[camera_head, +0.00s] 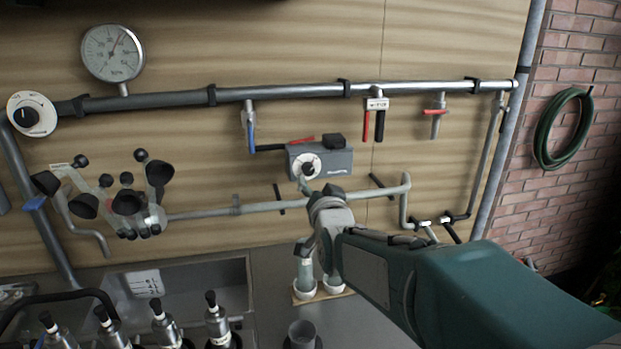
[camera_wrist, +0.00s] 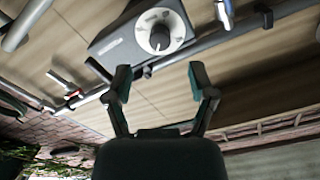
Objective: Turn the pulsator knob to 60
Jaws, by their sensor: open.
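The pulsator is a grey box (camera_head: 335,162) on the wall pipe, with a white dial and a dark knob (camera_head: 307,167) on its front. The scale numbers are too small to read. My gripper (camera_wrist: 160,80) is open and empty, its two fingers spread below the dial in that view. In the head view my gripper (camera_head: 312,190) is just below the knob, its fingertips partly hidden by the wrist; contact cannot be told.
A pressure gauge (camera_head: 112,53) and another black-knobbed dial (camera_head: 31,114) are at the left. Pipes with red and blue valve handles (camera_head: 379,125) run along the wall. Milking cups (camera_head: 125,200) hang at left. A green hose (camera_head: 562,128) hangs on the brick wall.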

